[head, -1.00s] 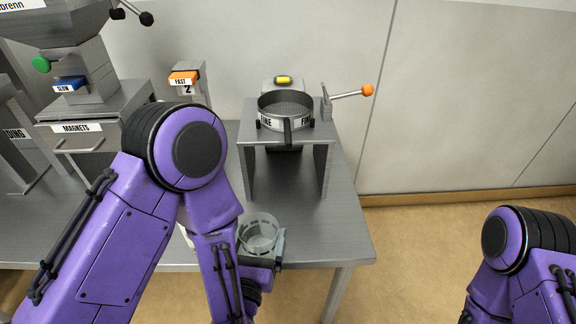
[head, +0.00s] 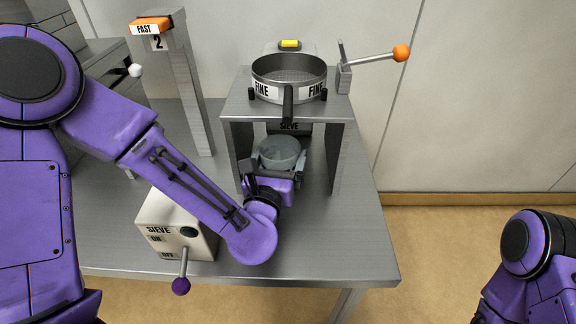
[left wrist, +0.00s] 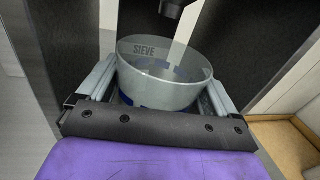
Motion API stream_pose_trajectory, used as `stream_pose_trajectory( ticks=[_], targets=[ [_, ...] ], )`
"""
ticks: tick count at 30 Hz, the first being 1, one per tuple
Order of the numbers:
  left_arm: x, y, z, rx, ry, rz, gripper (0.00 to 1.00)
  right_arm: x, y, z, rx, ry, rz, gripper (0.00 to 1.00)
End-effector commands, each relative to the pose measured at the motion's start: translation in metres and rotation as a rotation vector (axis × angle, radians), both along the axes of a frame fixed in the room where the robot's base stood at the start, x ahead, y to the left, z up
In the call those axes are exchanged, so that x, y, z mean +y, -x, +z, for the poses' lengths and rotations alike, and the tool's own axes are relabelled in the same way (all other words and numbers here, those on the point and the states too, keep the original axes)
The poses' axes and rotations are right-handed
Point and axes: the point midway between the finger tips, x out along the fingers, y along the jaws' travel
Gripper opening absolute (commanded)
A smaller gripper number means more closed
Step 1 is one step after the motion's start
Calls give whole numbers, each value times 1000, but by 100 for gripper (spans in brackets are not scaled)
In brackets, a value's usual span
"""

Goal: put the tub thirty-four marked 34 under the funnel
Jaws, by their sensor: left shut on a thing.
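A clear, see-through round tub (head: 280,152) is in my left gripper (head: 280,170), inside the open stand (head: 233,155) below the sieve pan. In the left wrist view the tub (left wrist: 165,90) sits between the two grey fingers of my left gripper (left wrist: 160,98), with blue at its base. The word SIEVE shows at the tub's back wall, apparently a sign behind it. I cannot read a 34. A dark spout-like part (left wrist: 172,8) hangs above the tub; I cannot tell whether it is the funnel. My right gripper is out of view; only its arm shows at the lower right.
The sieve pan (head: 289,78) marked FINE tops the stand, with an orange-knobbed lever (head: 375,57) beside it. A SIEVE switch box (head: 178,222) stands at the table's front, near my left arm. A post marked FAST 2 (head: 180,85) stands left.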

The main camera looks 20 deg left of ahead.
Motion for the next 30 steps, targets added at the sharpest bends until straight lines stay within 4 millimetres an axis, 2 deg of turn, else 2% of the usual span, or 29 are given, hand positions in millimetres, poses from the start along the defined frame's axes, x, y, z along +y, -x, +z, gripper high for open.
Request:
stream_pose_trajectory(
  ticks=[1, 6, 10, 14, 20, 30],
  targets=[
    [1, -15, 4, 3, -5, 3, 58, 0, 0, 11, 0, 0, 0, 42],
    [5, -57, 4, 4, -6, 2, 58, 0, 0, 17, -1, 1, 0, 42],
    [6, -77, 3, 5, -7, -1, 58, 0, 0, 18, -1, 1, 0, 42],
    [6, -84, -2, 6, -9, -2, 58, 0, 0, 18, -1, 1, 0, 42],
    [5, -83, -33, 7, -10, -4, 58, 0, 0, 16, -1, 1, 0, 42],
    [6, -83, -39, 4, -6, -2, 58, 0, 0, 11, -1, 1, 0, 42]
  ],
)
